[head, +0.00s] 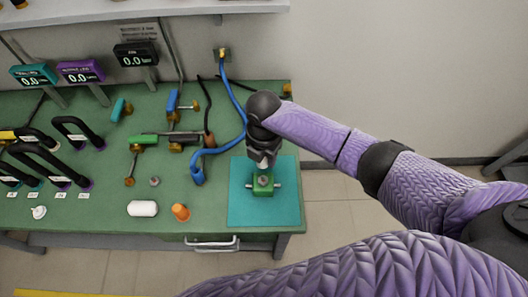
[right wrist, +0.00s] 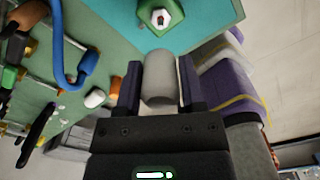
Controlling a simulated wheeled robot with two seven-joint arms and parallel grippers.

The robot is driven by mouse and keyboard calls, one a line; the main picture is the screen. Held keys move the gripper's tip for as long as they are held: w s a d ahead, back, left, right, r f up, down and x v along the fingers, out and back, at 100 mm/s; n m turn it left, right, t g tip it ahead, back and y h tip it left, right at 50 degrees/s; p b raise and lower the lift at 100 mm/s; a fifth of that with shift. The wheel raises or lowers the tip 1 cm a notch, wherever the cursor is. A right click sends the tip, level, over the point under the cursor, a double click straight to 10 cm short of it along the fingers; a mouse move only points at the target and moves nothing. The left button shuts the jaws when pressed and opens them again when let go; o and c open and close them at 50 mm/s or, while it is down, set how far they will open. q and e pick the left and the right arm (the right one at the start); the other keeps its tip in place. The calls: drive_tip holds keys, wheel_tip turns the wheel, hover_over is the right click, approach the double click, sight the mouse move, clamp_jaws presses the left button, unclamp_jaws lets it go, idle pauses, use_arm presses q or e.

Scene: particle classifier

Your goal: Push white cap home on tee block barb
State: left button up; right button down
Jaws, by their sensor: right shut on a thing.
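The green tee block (head: 263,190) sits on the teal mat (head: 240,213) at the right end of the bench, with metal stubs at its sides. In the right wrist view the block (right wrist: 176,7) is at the top edge, with a small white piece (right wrist: 160,17) on it that looks like the cap; how far it is seated I cannot tell. My right gripper (head: 263,160) is above the block, pointing down. In its wrist view it is shut on a pale grey cylinder (right wrist: 160,80), whose far end appears apart from the white piece. My left gripper is out of view.
A white cylinder (head: 142,208) and an orange piece (head: 181,212) lie left of the mat. A blue hose (head: 232,95) loops down beside it. Several valves and black handles fill the bench's left. A small white piece (head: 39,211) lies near the front-left edge.

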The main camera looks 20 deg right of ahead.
sight(264, 167)
wheel_tip(264, 167, down, 6)
drive_tip(key=b, duration=0.3)
drive_tip(key=shift+r+b, duration=0.1)
drive_tip(key=shift+b, duration=0.3)
drive_tip(key=shift+r, duration=0.1)
drive_tip(key=shift+p, duration=0.3)
idle(0.4)
idle(0.4)
